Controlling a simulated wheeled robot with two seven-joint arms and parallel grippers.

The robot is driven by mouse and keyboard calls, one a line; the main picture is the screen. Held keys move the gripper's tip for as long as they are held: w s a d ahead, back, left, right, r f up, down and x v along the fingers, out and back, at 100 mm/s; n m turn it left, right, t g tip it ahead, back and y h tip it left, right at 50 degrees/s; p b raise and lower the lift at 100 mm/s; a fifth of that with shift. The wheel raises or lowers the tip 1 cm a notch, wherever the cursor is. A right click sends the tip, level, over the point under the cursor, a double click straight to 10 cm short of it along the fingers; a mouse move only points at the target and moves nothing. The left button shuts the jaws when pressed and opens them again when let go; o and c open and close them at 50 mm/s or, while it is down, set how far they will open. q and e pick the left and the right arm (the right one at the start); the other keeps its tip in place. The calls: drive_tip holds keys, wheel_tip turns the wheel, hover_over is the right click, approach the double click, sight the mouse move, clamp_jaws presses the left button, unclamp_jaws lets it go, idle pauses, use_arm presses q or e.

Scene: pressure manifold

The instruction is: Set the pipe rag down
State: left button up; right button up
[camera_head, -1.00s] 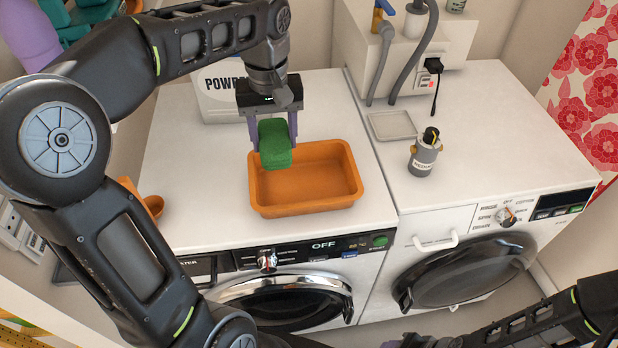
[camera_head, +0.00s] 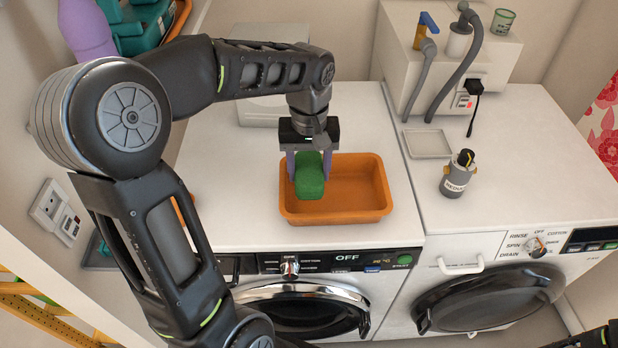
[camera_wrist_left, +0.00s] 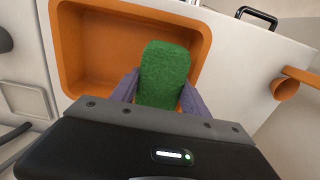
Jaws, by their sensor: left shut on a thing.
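The pipe rag is a green folded cloth (camera_head: 309,176). My left gripper (camera_head: 308,172) is shut on it and holds it at the left part of an orange tray (camera_head: 350,216) on top of the left washing machine. In the left wrist view the green rag (camera_wrist_left: 163,72) sits between the purple-grey fingers (camera_wrist_left: 160,92), with the orange tray (camera_wrist_left: 75,50) behind it. I cannot tell whether the rag touches the tray floor. The rest of the tray looks empty. My right gripper is not in view; only a bit of dark arm shows at the lower right.
A white box (camera_head: 262,108) stands behind the left gripper. The left machine's front top is clear.

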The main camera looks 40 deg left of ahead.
sight(309, 179)
use_arm(q)
wheel_tip(309, 179, down, 3)
drive_tip(key=shift+f, duration=0.1)
drive_tip(key=shift+f+b, duration=0.4)
drive_tip(key=shift+f, duration=0.2)
drive_tip(key=o, duration=1.1)
drive_tip(key=shift+r+p, duration=0.55)
drive_tip(key=shift+r, duration=0.1)
wheel_tip(309, 179, up, 12)
